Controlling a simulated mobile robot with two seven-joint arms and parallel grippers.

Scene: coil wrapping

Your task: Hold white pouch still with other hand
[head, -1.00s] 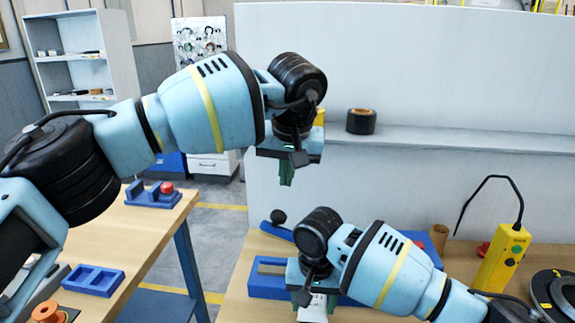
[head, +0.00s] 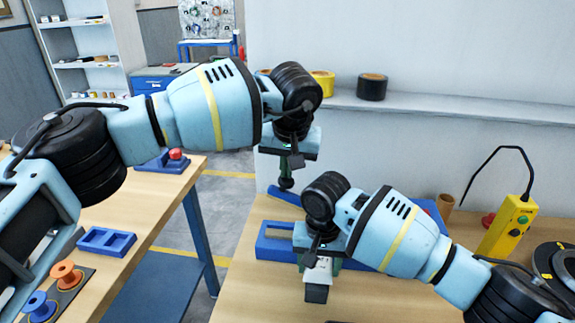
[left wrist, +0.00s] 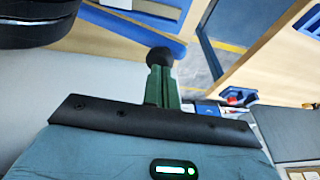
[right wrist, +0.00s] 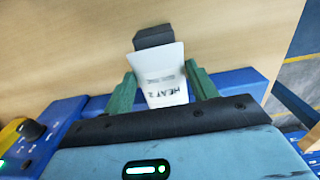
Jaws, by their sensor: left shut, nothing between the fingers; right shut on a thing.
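The white pouch (head: 318,272), printed with "HEAT" lettering, is between the green fingers of my right gripper (head: 318,262). It also shows in the right wrist view (right wrist: 163,80), with a dark block (right wrist: 153,37) at its far end. My right gripper is shut on the pouch at the front of the blue fixture. My left gripper (head: 289,170) is shut and empty, higher up and behind. Its closed green fingers (left wrist: 160,75) are right by a round black knob (left wrist: 159,57); I cannot tell if they touch.
The blue fixture (head: 274,248) lies on the wooden bench. A yellow pendant (head: 508,228) and a brown cylinder (head: 444,203) stand to the right. A shelf behind holds a black roll (head: 372,87). A side table at left holds a blue tray (head: 105,241).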

